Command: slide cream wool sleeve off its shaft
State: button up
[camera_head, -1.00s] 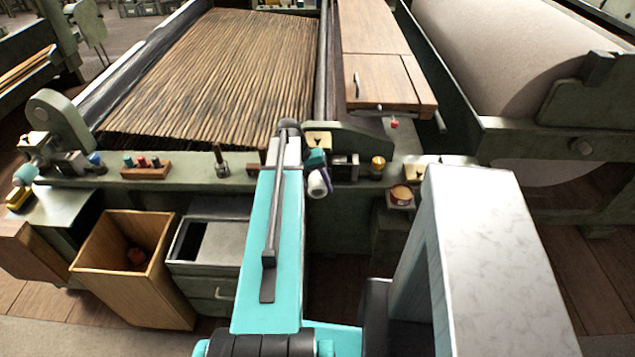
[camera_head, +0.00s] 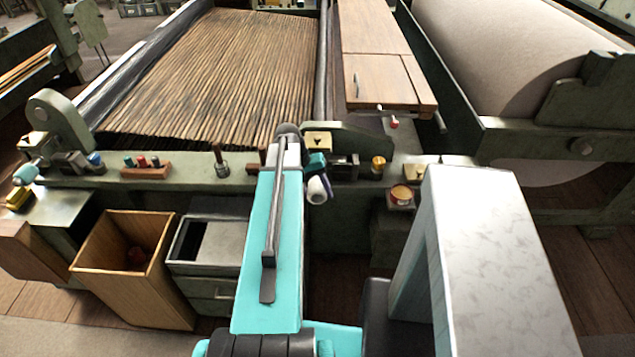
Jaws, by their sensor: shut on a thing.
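My teal arm reaches forward over the green machine bench (camera_head: 340,220).
Left of my arm stand a dark upright peg (camera_head: 220,162) and a wooden block with coloured pegs (camera_head: 147,171). A yellow-topped spool (camera_head: 378,167) and a small cup (camera_head: 401,195) are to the right. An open wooden bin (camera_head: 176,262) and a metal drawer unit (camera_head: 215,252) stand below.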

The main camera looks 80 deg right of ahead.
jog(key=a, duration=0.6)
jog(key=shift+s+a, duration=0.35)
dwell(1.7)
jog(key=shift+a+r, duration=0.1)
dwell(0.3)
jog(key=shift+s+a+r+p, duration=0.15)
jog(key=shift+a+r+p, duration=0.75)
jog(key=shift+p, duration=0.25)
jog(key=shift+a+r+p, duration=0.35)
jog(key=shift+a+p, duration=0.1)
jog(key=shift+p, duration=2.8)
jog(key=shift+s+a+r+p, duration=0.1)
jog(key=shift+a+r+p, duration=0.25)
jog(key=shift+p, duration=1.6)
